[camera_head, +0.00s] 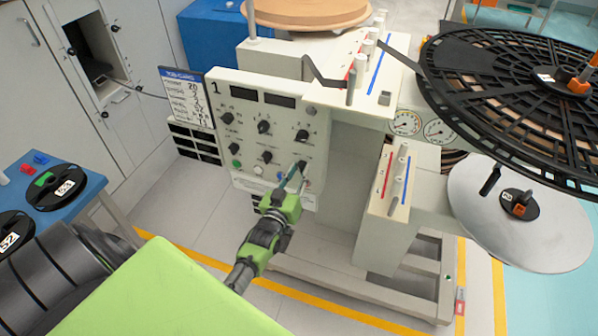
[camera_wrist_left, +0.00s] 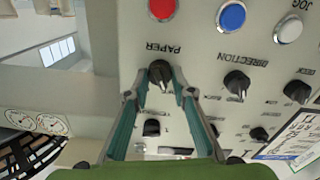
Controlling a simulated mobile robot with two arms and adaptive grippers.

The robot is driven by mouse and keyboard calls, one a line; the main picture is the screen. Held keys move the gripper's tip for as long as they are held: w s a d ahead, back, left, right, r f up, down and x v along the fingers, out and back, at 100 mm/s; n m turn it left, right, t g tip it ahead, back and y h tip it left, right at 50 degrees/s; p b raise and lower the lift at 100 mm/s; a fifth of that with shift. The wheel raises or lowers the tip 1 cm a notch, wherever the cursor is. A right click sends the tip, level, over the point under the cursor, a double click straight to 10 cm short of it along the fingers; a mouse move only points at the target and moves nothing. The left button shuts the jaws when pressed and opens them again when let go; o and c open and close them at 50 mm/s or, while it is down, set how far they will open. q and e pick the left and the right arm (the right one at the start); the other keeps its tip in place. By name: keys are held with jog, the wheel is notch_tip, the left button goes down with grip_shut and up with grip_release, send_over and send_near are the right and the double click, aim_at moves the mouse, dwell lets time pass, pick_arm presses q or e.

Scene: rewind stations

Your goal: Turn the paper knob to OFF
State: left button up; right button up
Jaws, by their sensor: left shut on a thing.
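The paper knob (camera_wrist_left: 160,74) is a small black knob with the label PAPER printed beside it, upside down in the left wrist view. It sits at the lower right of the cream control panel, and it also shows in the head view (camera_head: 302,164). My left gripper (camera_wrist_left: 163,80) reaches the panel with its teal fingers on both sides of the knob and is shut on it. In the head view the gripper (camera_head: 294,178) partly covers the lower panel. The OFF mark is too small to read. My right gripper is not in view.
The panel (camera_head: 285,145) carries several other black knobs close by, and a red button (camera_wrist_left: 162,8) and a blue button (camera_wrist_left: 231,16) near the paper knob. A slotted black reel (camera_head: 470,70) and a silver disc (camera_head: 470,215) stand right. A blue table (camera_head: 85,200) is at left.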

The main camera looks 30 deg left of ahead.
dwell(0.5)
pick_arm(q)
jog(key=o, duration=1.1)
jog(key=shift+o, duration=0.2)
jog(key=shift+s+d+f, duration=0.1)
jog(key=shift+s, duration=0.25)
jog(key=v, duration=1.1)
jog(key=shift+s, duration=0.15)
